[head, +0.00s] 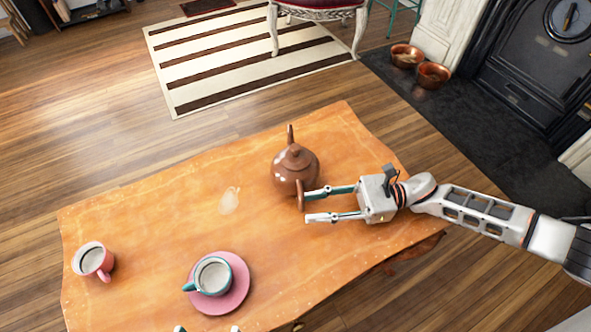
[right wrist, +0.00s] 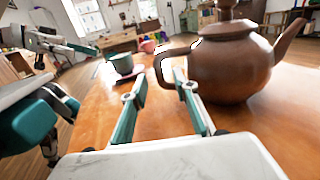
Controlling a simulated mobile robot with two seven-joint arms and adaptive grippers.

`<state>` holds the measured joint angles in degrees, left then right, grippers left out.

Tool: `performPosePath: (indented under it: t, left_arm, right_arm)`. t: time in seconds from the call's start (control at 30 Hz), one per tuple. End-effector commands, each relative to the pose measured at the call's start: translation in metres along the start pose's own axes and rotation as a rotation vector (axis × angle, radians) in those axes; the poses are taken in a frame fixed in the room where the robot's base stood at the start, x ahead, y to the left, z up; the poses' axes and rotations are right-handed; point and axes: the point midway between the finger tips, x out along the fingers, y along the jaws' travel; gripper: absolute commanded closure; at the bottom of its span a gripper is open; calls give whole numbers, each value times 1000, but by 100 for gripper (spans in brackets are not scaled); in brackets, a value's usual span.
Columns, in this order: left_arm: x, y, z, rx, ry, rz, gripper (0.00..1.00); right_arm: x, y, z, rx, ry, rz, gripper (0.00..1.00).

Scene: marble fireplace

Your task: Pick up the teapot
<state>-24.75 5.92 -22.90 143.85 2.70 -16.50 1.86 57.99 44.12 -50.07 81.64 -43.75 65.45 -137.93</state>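A brown teapot (head: 297,172) with a lid stands upright near the far right part of the wooden table. Its spout points away and its handle (head: 300,196) faces the near side. My right gripper (head: 307,208) is open beside the handle. In the right wrist view the teapot (right wrist: 232,65) fills the right side, and its handle (right wrist: 163,68) shows around the gap between the open fingertips (right wrist: 160,76). Contact cannot be told. My left gripper (head: 207,329) shows only its separated fingertips at the bottom edge. It seems open and empty.
The table (head: 150,220) also holds a pink cup (head: 101,264) at the left and a teal-handled cup (head: 212,278) on a pink saucer (head: 241,285) at the front. A chair, striped rug (head: 250,58) and copper bowls (head: 433,75) lie beyond.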

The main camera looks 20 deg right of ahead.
Motion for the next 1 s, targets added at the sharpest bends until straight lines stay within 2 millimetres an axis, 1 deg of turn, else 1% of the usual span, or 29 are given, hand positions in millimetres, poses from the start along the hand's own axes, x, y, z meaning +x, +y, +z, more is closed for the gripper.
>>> performPosePath:
  t: [0.03,0.2,0.3,0.5,0.53,0.63,1.0]
  left_arm:
    - [0,0,-1,5,2,-1,37]
    - [0,-2,-1,16,0,-4,37]
    - [0,-3,-1,18,-1,-5,37]
    - [0,-4,-1,19,-2,-5,37]
    - [0,-4,-1,19,-2,-5,37]
    - [0,-4,0,19,-2,-5,37]
    - [0,-4,0,19,-2,-5,37]
  right_arm:
    - [10,0,2,-3,-3,2,71]
    - [31,0,2,-1,-2,1,71]
    - [35,0,0,0,0,0,71]
    - [36,0,0,0,0,0,71]
    - [36,0,0,0,0,0,73]
    - [36,0,0,0,0,0,99]
    - [36,-1,4,-5,-5,0,100]
